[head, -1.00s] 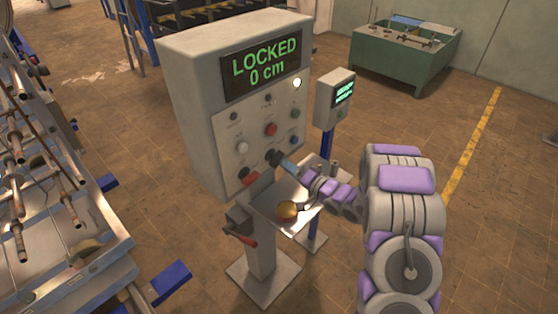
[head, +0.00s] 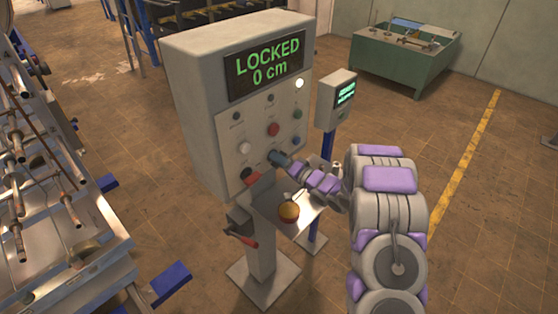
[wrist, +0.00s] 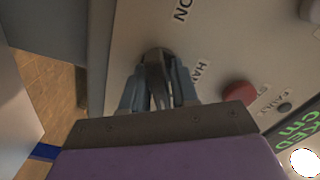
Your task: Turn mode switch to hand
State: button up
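The mode switch is a dark round knob on the lower part of the grey control panel (head: 250,150). In the wrist view the mode switch (wrist: 156,56) shows its raised grip between my fingertips. A label beginning "HAN" is to its right, and one ending in "ON" is above it. My gripper (wrist: 158,82) is at the knob, with a finger close on each side, and looks shut on it. In the head view my gripper (head: 277,157) reaches the panel from the right. The fingers hide part of the knob.
The panel display (head: 267,69) reads LOCKED 0 cm. A red button (head: 273,129) sits above the switch. A smaller display box (head: 336,98) on a blue post stands to the right.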

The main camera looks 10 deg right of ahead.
jog(key=shift+d, duration=0.25)
grip_shut()
jog(key=shift+n, duration=0.3)
jog(key=n, duration=0.3)
jog(key=shift+w+d+r+n, duration=0.1)
jog(key=shift+r+n, duration=0.05)
jog(key=shift+n, duration=1.55)
jog(key=shift+o, duration=0.9)
grip_release()
jog(key=shift+o, duration=1.3)
jog(key=shift+s+d+r, duration=0.1)
jog(key=shift+s+d, duration=0.05)
jog(key=shift+s, duration=0.05)
jog(key=shift+w, duration=0.1)
